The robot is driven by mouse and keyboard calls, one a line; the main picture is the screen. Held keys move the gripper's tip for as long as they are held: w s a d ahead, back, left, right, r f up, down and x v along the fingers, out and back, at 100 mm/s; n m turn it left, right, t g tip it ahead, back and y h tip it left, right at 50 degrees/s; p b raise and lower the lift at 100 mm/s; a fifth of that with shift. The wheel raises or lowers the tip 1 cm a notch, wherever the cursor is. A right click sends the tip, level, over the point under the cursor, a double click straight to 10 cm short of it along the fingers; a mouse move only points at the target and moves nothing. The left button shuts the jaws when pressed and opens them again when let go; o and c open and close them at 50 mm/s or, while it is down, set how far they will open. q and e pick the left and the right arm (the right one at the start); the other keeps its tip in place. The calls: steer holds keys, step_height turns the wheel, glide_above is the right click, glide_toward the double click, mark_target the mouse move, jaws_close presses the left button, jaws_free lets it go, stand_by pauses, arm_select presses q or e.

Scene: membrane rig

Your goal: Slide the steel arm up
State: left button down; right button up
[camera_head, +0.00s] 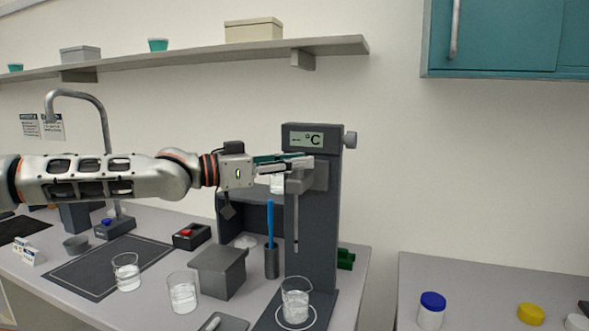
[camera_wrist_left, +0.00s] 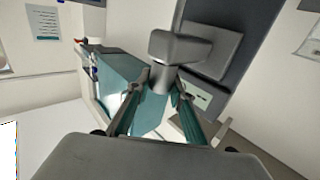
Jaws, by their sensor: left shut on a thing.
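The dark rig column (camera_head: 323,225) stands upright on the bench, with a °C display (camera_head: 306,139) at its top. The steel arm (camera_head: 317,178) sits on the column's upper part, just below the display, and a thin probe rod (camera_head: 296,222) hangs from it. My left gripper (camera_head: 300,164) reaches in from the left and is shut on the steel arm. In the left wrist view the steel arm's block (camera_wrist_left: 180,48) shows just beyond my fingertips (camera_wrist_left: 163,85). The right gripper is not in view.
A beaker of clear liquid (camera_head: 296,300) stands on the rig's base below the rod. A grey box (camera_head: 218,270), a blue stick in a dark holder (camera_head: 271,262) and more beakers stand to the left. A knob (camera_head: 350,140) juts from the column's right side.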

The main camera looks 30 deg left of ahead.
arm_select(q)
steer(key=shift+r, duration=0.5)
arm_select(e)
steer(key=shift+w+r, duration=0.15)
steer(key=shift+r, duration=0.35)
arm_select(q)
steer(key=shift+r, duration=0.15)
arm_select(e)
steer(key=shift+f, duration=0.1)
arm_select(q)
steer(key=c, duration=1.7)
jaws_free()
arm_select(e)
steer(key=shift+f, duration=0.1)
arm_select(q)
steer(key=shift+f, duration=0.2)
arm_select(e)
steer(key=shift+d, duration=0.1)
arm_select(q)
steer(key=shift+s, duration=0.1)
steer(key=shift+v, duration=5.9)
